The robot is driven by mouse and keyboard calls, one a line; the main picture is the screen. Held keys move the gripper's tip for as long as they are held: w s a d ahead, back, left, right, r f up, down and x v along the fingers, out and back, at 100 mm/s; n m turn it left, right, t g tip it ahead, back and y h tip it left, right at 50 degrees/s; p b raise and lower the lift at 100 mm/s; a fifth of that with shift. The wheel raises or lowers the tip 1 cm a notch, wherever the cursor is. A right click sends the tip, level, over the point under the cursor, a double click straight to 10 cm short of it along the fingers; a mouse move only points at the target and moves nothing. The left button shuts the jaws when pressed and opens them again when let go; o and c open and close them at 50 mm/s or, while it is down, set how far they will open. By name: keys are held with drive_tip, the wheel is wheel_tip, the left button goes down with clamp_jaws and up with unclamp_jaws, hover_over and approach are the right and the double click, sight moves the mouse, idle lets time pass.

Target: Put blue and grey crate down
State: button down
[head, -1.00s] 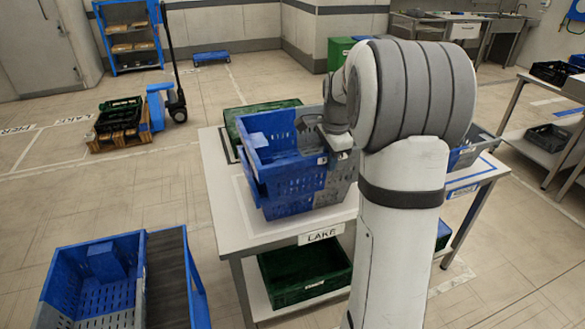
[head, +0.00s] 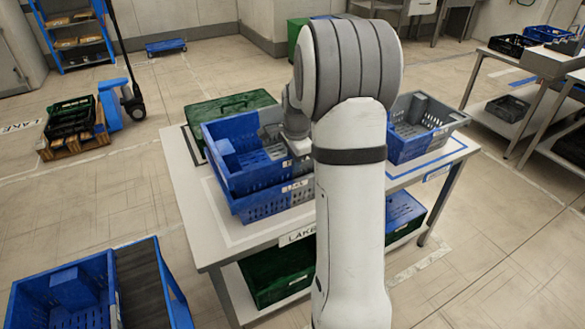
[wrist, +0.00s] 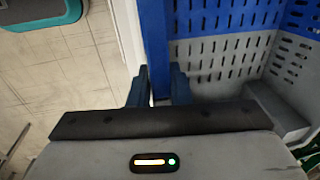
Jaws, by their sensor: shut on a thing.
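The blue and grey crate (head: 232,172) is on the left part of the table in the head view, seated in or on another blue and grey crate (head: 262,207); I cannot tell whether it rests fully. My gripper is shut on the wall of the upper crate. In the wrist view, the fingers of my gripper (wrist: 158,88) stand on either side of the blue wall (wrist: 156,45), and the slotted inside of the crate shows to the right. In the head view my arm hides part of the crate's right side and the fingertips.
The table (head: 208,235) is marked LAKE. A closed green crate (head: 235,103) lies behind the stack. Another blue and grey crate (head: 405,148) stands to the right. Green and blue crates sit on the lower shelf. A blue crate (head: 65,285) is at the lower left.

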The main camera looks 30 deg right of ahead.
drive_tip(key=shift+f, duration=1.45)
drive_tip(key=shift+f, duration=0.35)
drive_tip(key=c, duration=1.3)
unclamp_jaws()
drive_tip(key=shift+c, duration=0.2)
